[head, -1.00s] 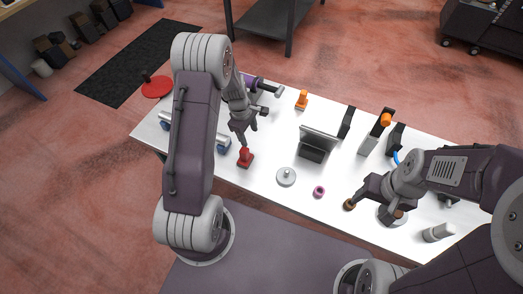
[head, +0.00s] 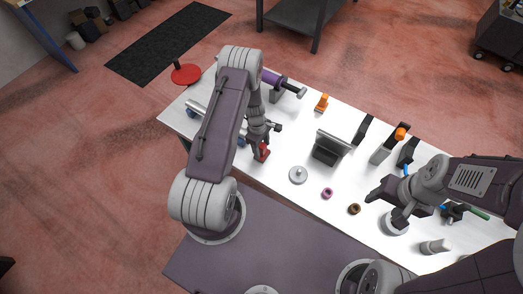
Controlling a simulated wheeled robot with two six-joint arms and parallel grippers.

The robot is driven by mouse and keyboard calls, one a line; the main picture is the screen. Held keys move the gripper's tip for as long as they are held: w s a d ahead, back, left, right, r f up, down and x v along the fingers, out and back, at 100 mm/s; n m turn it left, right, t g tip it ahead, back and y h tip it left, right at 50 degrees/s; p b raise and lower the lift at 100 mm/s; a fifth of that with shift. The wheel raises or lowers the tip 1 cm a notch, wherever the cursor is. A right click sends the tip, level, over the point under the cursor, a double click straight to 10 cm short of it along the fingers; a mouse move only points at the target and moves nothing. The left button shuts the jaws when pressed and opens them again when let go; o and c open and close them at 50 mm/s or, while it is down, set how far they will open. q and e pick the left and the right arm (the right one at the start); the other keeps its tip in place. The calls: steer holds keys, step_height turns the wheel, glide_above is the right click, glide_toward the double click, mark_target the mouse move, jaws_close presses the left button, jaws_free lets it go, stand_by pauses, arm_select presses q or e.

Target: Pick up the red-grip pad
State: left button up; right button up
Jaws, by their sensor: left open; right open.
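The red-grip pad (head: 264,154), a small red block-like piece, stands on the white table (head: 270,187) near its left part. My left gripper (head: 259,148) points down at it with its jaws open. The fingers are at the red grip and partly cover it; I cannot tell whether they touch it. My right gripper (head: 386,208) is open and empty over the right part of the table, beside a brown ring (head: 353,209) and above a grey disc (head: 395,224).
A silver disc with a knob (head: 298,175), a purple ring (head: 327,193) and a dark stand (head: 330,149) are right of the pad. An orange piece (head: 322,103) and a purple cylinder (head: 272,79) lie behind. A red disc (head: 186,74) is past the table's far left corner.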

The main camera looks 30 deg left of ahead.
arm_select(q)
steer(key=shift+d+f, duration=0.1)
steer(key=shift+f, duration=0.6)
steer(key=shift+d+f, duration=0.1)
steer(key=shift+f, duration=0.2)
steer(key=shift+d+f, duration=0.1)
steer(key=shift+f, duration=0.05)
jaws_close()
arm_select(e)
steer(key=shift+d+r, duration=0.15)
steer(key=shift+r, duration=0.15)
steer(key=shift+w, duration=0.1)
arm_select(q)
steer(key=shift+w, duration=0.1)
arm_select(e)
steer(key=shift+f, duration=0.1)
